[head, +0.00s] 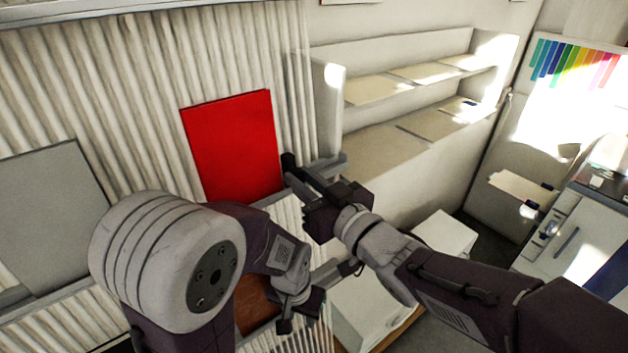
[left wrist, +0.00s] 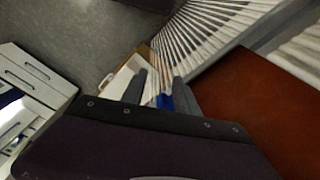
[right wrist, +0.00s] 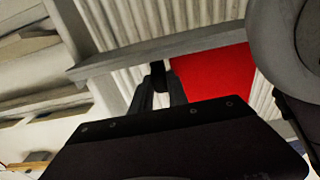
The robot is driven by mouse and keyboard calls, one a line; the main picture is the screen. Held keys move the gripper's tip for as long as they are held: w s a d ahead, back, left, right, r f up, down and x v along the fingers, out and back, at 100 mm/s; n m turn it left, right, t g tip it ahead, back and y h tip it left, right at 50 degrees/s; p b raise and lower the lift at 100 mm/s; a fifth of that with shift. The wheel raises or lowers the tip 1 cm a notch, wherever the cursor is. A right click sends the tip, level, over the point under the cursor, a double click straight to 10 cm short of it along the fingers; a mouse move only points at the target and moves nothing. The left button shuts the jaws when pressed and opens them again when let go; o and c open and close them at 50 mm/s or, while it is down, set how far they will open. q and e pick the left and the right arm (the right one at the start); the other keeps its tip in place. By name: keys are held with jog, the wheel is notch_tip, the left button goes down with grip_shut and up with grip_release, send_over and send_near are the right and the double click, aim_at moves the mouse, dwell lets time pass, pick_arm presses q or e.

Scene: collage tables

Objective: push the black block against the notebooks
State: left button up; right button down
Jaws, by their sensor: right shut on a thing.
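The black block (head: 289,161) stands at the right edge of the red notebook (head: 235,146), by the end of the upper ledge. My right gripper (head: 298,172) is shut on it. In the right wrist view the block (right wrist: 157,70) shows between the fingertips, close beside the red notebook (right wrist: 215,86); I cannot tell if they touch. A grey notebook (head: 48,215) leans farther left. A brown notebook (left wrist: 262,105) fills the right of the left wrist view, beside my left gripper (left wrist: 158,88). That gripper's fingers are apart, with a blue item (left wrist: 164,102) visible between them.
Corrugated white panels (head: 130,80) back the ledge. White shelves with paper sheets (head: 430,125) stand to the right. A white box (head: 445,233) and a drawer cabinet (head: 560,225) stand lower right. My left arm covers part of the ledge in the head view.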

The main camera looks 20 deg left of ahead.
jog(key=c, duration=1.3)
grip_release()
jog(key=shift+s, duration=0.3)
jog(key=v, duration=0.9)
jog(key=shift+b, duration=0.35)
